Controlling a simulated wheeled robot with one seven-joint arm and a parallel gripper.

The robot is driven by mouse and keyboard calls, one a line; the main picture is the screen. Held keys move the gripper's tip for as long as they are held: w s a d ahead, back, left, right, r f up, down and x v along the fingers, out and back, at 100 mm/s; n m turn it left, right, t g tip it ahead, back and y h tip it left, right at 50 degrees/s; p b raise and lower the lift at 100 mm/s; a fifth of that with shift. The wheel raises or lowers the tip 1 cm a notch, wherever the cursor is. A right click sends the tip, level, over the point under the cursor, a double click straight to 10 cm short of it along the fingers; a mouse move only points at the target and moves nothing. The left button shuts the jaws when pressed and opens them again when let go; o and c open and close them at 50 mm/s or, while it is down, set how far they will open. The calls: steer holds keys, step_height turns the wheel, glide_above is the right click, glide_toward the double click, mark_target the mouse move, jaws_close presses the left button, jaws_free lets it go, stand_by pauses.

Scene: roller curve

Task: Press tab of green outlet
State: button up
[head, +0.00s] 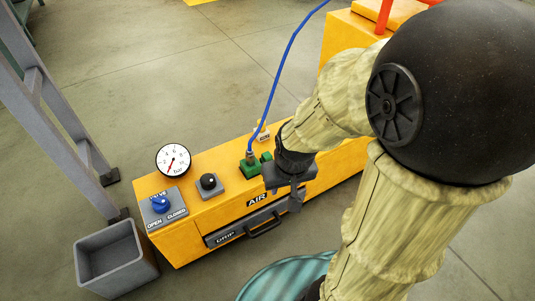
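The green outlet (248,170) sits on top of the yellow cabinet (186,229), just left of my gripper. A blue hose (269,100) runs down into it through a metal fitting (252,156). A smaller green part (266,157) shows at its right; I cannot tell whether this is the tab. My dark gripper (294,200) points down near the cabinet's front edge, right of the outlet. It partly hides the area beside the outlet. I cannot tell whether its fingers are apart or whether it touches anything.
A round gauge (173,160), a blue valve knob (160,204) and a black knob (208,181) stand left on the cabinet. The drip drawer (225,238) has a protruding handle. A grey bin (112,262) and a grey frame (45,115) stand left.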

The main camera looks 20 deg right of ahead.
jaws_close()
stand_by(1.4)
